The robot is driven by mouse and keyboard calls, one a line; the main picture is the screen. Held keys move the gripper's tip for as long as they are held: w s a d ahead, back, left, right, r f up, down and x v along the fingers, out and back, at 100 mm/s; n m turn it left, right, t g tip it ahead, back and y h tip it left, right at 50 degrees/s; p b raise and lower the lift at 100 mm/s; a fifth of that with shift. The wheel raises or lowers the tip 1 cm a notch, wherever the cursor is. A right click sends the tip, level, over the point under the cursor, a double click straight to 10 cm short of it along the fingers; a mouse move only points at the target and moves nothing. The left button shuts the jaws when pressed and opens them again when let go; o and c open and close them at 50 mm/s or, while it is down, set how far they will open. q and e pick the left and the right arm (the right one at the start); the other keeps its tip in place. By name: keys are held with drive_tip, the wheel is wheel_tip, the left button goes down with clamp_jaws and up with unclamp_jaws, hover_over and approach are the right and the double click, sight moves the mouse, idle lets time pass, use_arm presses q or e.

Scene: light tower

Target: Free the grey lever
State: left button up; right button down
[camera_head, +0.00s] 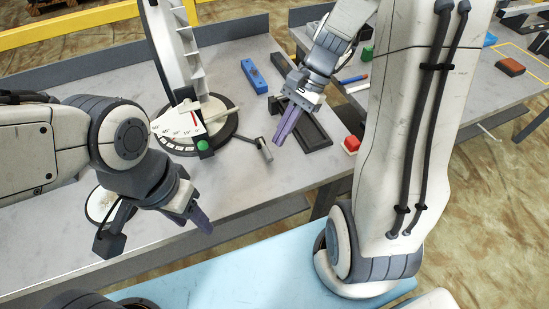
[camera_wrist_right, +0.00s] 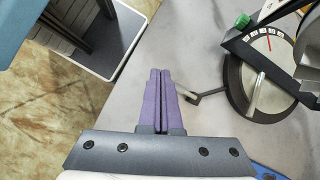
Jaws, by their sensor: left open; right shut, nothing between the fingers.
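The grey lever (camera_head: 265,148) sticks out to the right from the round base of the white light tower (camera_head: 167,50); a thin arm ends in a small dark grey block. It also shows in the right wrist view (camera_wrist_right: 190,98), just right of my fingers. My right gripper (camera_head: 278,141) is shut and empty, its purple fingers pointing down close beside the lever's end. I cannot tell whether they touch it. My left gripper (camera_head: 204,226) is open and empty over the table's front edge, left of and nearer than the lever.
A dial with a red pointer (camera_head: 183,125) and a green knob (camera_head: 203,145) sit on the tower's dark base. A black tray (camera_head: 300,122) lies behind my right gripper, with a blue block (camera_head: 254,76) further back.

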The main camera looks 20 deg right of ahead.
sight(270, 167)
use_arm(q)
wheel_tip(270, 167, down, 3)
drive_tip(key=shift+r+b, duration=0.15)
drive_tip(key=shift+b, duration=0.6)
use_arm(e)
drive_tip(key=w+d+f+m+t+y, duration=0.1)
drive_tip(key=w+d+f+m, duration=0.1)
drive_tip(key=d+f+m, duration=0.2)
drive_tip(key=d+m, duration=0.1)
drive_tip(key=d, duration=0.1)
drive_tip(key=shift+d+t+y, duration=0.3)
drive_tip(key=shift+y, duration=0.1)
drive_tip(key=shift+w+f, duration=0.1)
use_arm(q)
drive_tip(key=shift+f+b, duration=0.35)
use_arm(e)
drive_tip(key=x, duration=1)
drive_tip(key=shift+a, duration=0.1)
